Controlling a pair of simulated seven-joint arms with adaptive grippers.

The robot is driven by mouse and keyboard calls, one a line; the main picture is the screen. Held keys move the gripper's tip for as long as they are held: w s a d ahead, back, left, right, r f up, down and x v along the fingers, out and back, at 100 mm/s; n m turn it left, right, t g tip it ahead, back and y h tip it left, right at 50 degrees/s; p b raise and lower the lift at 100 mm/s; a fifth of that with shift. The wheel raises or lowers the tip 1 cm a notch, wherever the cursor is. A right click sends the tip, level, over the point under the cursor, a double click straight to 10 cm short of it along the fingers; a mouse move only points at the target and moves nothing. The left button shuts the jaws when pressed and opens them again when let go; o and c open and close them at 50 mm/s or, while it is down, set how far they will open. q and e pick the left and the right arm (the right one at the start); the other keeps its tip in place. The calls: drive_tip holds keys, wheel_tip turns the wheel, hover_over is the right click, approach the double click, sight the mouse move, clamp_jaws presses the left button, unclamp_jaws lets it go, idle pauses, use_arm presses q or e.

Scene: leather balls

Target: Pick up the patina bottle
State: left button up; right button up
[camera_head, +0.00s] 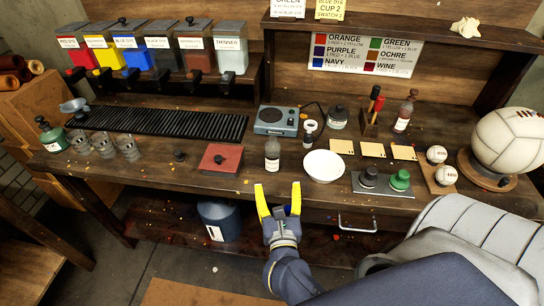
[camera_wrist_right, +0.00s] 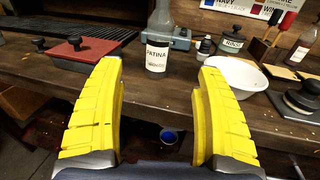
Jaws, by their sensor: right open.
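The patina bottle (camera_head: 272,154) stands upright near the front edge of the workbench (camera_head: 130,170), between a red-topped block and a white bowl. In the right wrist view the bottle (camera_wrist_right: 158,40) has a pale label reading PATINA, and its top is cut off by the frame. My right gripper (camera_head: 278,190) has yellow fingers and is open and empty. It is in front of the bench edge, short of the bottle, which appears between the fingertips in the wrist view (camera_wrist_right: 160,80). My left gripper is not in view.
The red block (camera_head: 220,158) is left of the bottle and the white bowl (camera_head: 323,166) is close on its right. A turquoise scale (camera_head: 276,121) stands behind it. Glass jars (camera_head: 128,148) are at the left, and a metal plate with dark and green knobs (camera_head: 384,186) is at the right.

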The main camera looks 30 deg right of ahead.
sight(273, 160)
drive_tip(key=x, duration=1.4)
drive_tip(key=shift+w+r, duration=0.1)
drive_tip(key=shift+w, duration=0.1)
drive_tip(key=c, duration=1.3)
